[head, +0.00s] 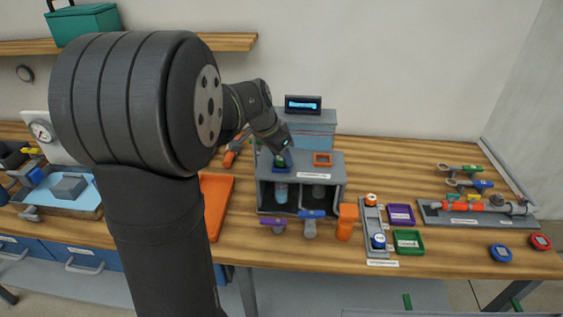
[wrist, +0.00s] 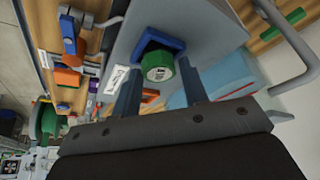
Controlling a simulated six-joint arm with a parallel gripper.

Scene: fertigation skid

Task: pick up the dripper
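A short green cylinder with a white printed top (wrist: 157,66) sits at a blue square holder (wrist: 158,43) on top of a grey box; it may be the dripper, but I cannot read its label. In the head view the green piece (head: 280,163) is partly hidden by my gripper (head: 284,156), which is directly over it. In the wrist view my gripper (wrist: 160,78) is open, with one finger on each side of the green piece. I cannot tell whether the fingers touch it.
The grey box (head: 333,166) also carries an orange square holder (head: 322,159). A blue-grey unit with a display (head: 303,104) stands behind it. Orange, blue and purple-topped pieces stand in front. Purple (head: 401,214) and green trays (head: 408,242) lie to the right.

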